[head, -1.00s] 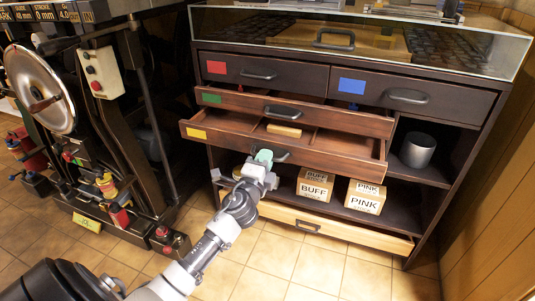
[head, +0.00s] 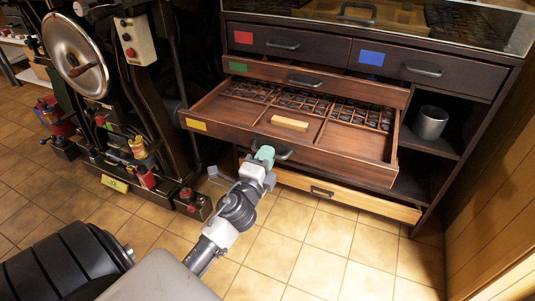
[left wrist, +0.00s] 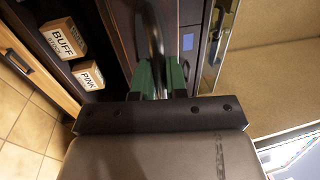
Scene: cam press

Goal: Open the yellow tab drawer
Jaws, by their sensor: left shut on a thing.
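The yellow tab drawer (head: 352,156) is pulled well out of the dark cabinet. Its yellow tab (head: 196,125) is at the left of its front. Inside are a compartmented tray of small dark pieces and a light wooden block (head: 289,123). My left gripper (head: 265,154), with green fingertips, is shut on the drawer's dark handle (head: 284,153). In the left wrist view the green fingers (left wrist: 160,78) close around the handle. My right gripper is not in view.
The green tab drawer (head: 236,66) above is slightly open. A pale bottom drawer (head: 345,196) sticks out below. BUFF (left wrist: 62,37) and PINK (left wrist: 88,76) boxes sit on the shelf. A press with a wheel (head: 76,56) stands left. Tiled floor in front is free.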

